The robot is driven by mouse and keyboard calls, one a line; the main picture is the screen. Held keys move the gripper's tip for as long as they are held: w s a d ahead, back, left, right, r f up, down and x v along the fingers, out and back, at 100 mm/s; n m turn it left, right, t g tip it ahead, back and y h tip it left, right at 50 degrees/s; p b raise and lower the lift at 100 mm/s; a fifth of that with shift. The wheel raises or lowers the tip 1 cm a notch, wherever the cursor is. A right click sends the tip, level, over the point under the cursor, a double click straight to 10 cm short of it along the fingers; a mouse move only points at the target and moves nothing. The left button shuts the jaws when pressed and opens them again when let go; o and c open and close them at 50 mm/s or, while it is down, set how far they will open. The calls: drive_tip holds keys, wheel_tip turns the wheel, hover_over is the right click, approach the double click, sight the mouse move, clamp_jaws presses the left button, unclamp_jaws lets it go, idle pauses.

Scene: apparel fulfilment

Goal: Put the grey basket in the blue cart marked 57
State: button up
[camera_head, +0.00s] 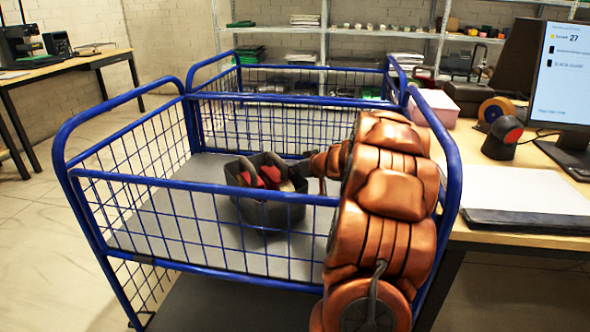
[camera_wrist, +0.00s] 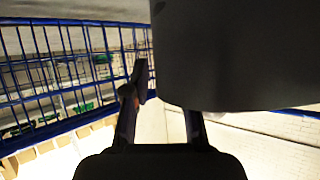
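The grey basket (camera_head: 268,213) is inside the blue-framed mesh cart (camera_head: 200,178), over its grey floor. Red and dark items (camera_head: 268,175) show in the basket. I cannot tell whether its bottom touches the floor. My copper-coloured arm reaches over the cart's right side, and my gripper (camera_head: 308,168) is at the basket's right rim. In the wrist view the dark basket wall (camera_wrist: 240,55) fills the upper right, between the fingers of my gripper (camera_wrist: 165,100). The gripper looks shut on it; the right fingertip is hidden behind the wall. No number 57 is visible on the cart.
A desk (camera_head: 510,240) with a monitor (camera_head: 562,75), a scanner (camera_head: 503,140) and a laptop-like slab (camera_head: 520,195) stands close on the right. Shelves (camera_head: 330,40) line the back wall. A table (camera_head: 70,65) stands at the left; the floor between it and the cart is clear.

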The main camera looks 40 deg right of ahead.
idle(0.3)
drive_tip(key=p+v, duration=0.3)
drive_tip(key=v, duration=0.9)
drive_tip(key=shift+p, duration=0.35)
drive_tip(key=shift+r, duration=0.15)
